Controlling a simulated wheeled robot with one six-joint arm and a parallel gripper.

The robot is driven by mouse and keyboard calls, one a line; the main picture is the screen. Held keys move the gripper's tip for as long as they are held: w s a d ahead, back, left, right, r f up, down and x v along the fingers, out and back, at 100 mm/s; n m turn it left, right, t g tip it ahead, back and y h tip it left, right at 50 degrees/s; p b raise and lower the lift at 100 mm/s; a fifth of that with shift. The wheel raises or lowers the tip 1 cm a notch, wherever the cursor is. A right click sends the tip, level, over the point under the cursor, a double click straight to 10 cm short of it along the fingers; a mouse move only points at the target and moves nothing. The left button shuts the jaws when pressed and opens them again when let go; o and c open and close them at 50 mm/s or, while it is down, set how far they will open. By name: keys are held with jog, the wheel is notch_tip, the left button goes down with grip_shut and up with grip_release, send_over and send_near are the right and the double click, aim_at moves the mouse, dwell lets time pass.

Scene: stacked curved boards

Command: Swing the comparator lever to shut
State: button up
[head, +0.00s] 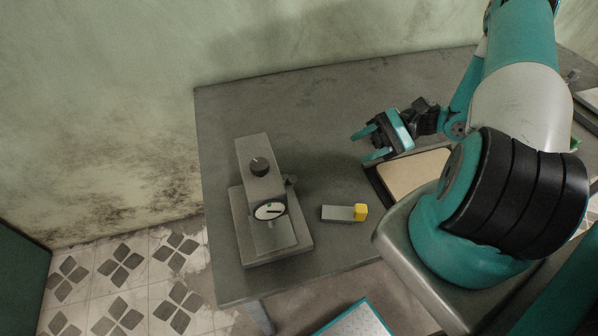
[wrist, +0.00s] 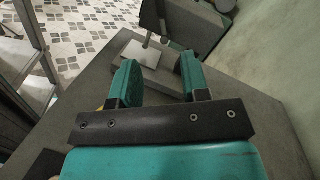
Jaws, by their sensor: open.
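The grey comparator (head: 262,190) stands on the left part of the table, with a round white dial on its front and a dark knob on top. A small dark part (head: 291,181) sticks out of its right side; it may be the lever, but its position is too small to tell. My gripper (head: 364,145) is open and empty, above the table to the right of the comparator and apart from it. In the wrist view the comparator (wrist: 150,52) shows beyond and between my open fingers (wrist: 160,76), partly hidden by them.
A small grey block with a yellow end (head: 342,213) lies on the table right of the comparator. A tan-topped tray (head: 412,172) lies below my arm. The grey table (head: 300,110) is clear behind the comparator, and a wall stands along its back.

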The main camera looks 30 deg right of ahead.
jog(key=p, duration=0.6)
send_near(290, 182)
jog(key=w+a+f, duration=0.2)
jog(key=a, duration=0.4)
jog(key=shift+s+a+f, duration=0.1)
jog(key=shift+a, duration=0.45)
grip_shut()
